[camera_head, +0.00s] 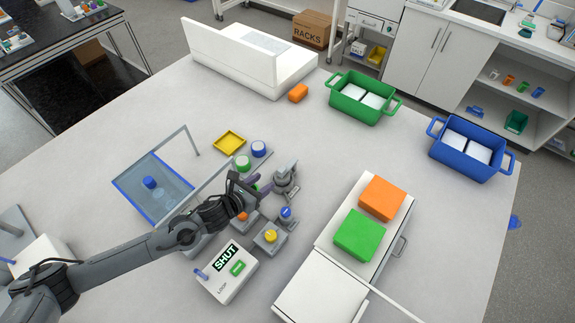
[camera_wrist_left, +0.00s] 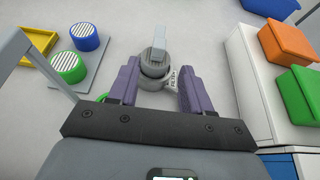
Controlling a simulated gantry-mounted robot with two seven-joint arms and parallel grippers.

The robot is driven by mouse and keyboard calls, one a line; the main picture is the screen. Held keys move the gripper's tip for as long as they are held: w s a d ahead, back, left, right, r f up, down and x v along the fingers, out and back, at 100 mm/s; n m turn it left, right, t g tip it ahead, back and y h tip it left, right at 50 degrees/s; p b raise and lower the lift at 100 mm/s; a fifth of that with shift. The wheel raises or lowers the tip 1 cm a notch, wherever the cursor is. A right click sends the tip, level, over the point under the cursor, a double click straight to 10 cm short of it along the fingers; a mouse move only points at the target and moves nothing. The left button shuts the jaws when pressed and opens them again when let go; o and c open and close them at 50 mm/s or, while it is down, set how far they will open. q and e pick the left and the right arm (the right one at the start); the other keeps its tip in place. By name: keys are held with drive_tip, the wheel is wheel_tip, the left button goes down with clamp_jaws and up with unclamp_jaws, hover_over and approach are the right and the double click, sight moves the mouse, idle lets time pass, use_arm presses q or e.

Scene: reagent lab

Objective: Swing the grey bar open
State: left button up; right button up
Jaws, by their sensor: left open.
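A round grey valve-like fitting (camera_head: 286,184) stands on the table, with a short grey bar (camera_head: 291,167) on top. In the left wrist view the grey bar (camera_wrist_left: 159,42) points away from the gripper, above the round grey body (camera_wrist_left: 153,84). A small printed label beside the body is too small to read surely. My left gripper (camera_head: 263,184) is open, its purple fingers (camera_wrist_left: 157,76) on either side of the body. I cannot tell whether they touch it. A white box (camera_head: 226,281) shows a sign reading SHUT (camera_head: 226,257). My right gripper is not in view.
Green (camera_head: 243,163) and blue (camera_head: 259,148) round caps stand beside a yellow tray (camera_head: 229,143). Yellow (camera_head: 270,236) and blue (camera_head: 286,212) knobs sit close in front.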

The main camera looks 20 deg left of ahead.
sight(281, 171)
use_arm(q)
drive_tip(key=x, duration=1)
drive_tip(key=shift+w+d+f, duration=0.1)
drive_tip(key=shift+w, duration=0.25)
clamp_jaws()
